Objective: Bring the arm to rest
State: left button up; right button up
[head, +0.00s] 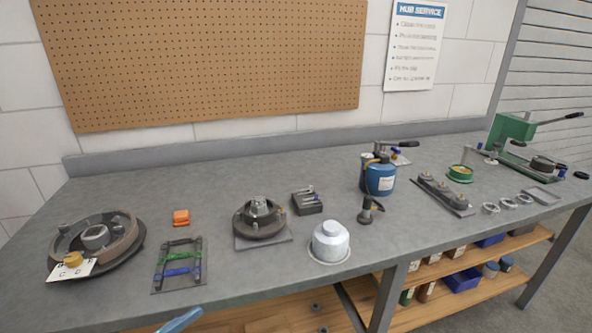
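Neither of my grippers shows in the head view, and no arm can be made out for certain. The grey workbench (300,277) runs across the view with its parts standing apart on top. A pale blue rounded piece (180,321) pokes in at the bottom edge, left of the middle; I cannot tell what it belongs to.
On the bench are a brake drum (122,228), a rack with green and blue bars (180,265), a hub (259,219), a silver canister (330,243), a blue grease pot (378,178) and a green press (510,131). The front left corner is clear.

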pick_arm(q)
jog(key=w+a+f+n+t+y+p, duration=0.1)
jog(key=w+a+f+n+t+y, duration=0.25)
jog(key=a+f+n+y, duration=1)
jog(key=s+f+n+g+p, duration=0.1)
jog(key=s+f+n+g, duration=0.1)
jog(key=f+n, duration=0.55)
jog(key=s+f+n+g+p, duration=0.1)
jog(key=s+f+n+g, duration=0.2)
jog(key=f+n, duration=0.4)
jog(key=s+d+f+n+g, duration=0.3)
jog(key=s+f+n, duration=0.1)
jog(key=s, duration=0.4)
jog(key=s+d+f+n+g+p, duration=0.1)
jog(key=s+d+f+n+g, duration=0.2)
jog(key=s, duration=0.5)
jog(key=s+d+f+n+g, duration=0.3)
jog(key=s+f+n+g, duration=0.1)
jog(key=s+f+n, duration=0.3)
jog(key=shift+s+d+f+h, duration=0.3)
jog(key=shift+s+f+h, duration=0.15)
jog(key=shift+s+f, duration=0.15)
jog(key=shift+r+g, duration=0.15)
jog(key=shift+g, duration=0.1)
